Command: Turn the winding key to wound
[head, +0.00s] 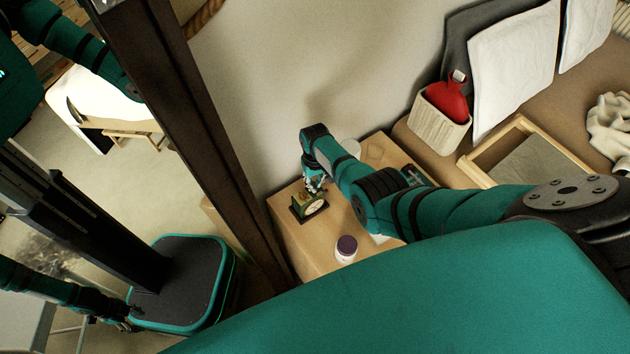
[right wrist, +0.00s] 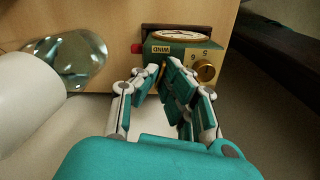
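A small green clock (head: 309,206) with a pale round dial stands on the wooden cabinet top (head: 300,240) in the head view. In the right wrist view, the clock (right wrist: 182,48) shows a "WIND" label and a brass knob (right wrist: 205,70) beside some numerals. My right gripper (head: 314,184) is at the clock. Its fingers (right wrist: 164,70) in the right wrist view close together below the label, around a thin brass piece, seemingly the winding key (right wrist: 163,74), mostly hidden by the fingers.
A white jar with a purple lid (head: 346,248) stands near the cabinet's front edge. A clear glass object (right wrist: 80,58) and a white cylinder (right wrist: 25,100) are left of the right gripper. A ribbed holder with a red bottle (head: 447,100) stands beyond the arm. A dark-framed mirror-like panel is at left.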

